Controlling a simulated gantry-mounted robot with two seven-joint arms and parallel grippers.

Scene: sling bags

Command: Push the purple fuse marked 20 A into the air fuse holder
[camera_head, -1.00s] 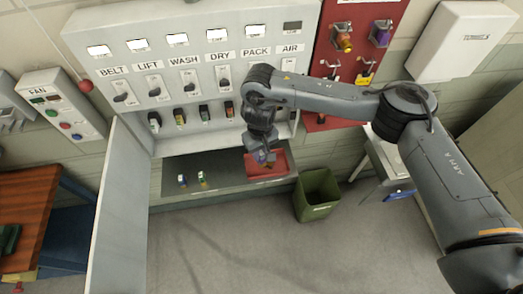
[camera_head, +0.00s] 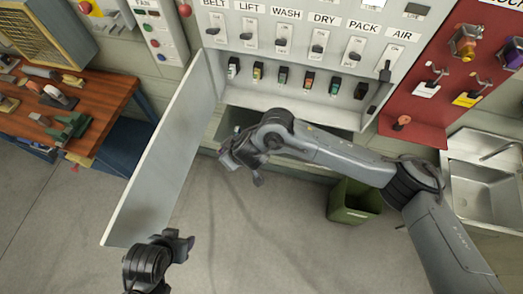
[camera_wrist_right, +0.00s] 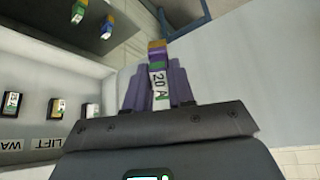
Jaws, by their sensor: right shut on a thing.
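My right gripper (camera_wrist_right: 160,92) is shut on a fuse (camera_wrist_right: 158,78) marked 20 A, with purple, green and orange parts and a white label. In the head view my right gripper (camera_head: 245,168) hangs beside the open cabinet door, and the fuse there is too small to make out. The air fuse holder (camera_head: 361,90) is the dark rightmost socket in the row, below and left of the AIR label, and looks empty. The gripper is well left of it and lower. My left gripper (camera_head: 182,244) is at the bottom left; its jaw opening is unclear.
Several fuses sit in the other holders, such as the belt one (camera_head: 233,67). The open white door (camera_head: 165,160) stands close left of my right gripper. Two loose fuses (camera_wrist_right: 108,27) lie on the tray. A green bin (camera_head: 354,203) stands on the floor.

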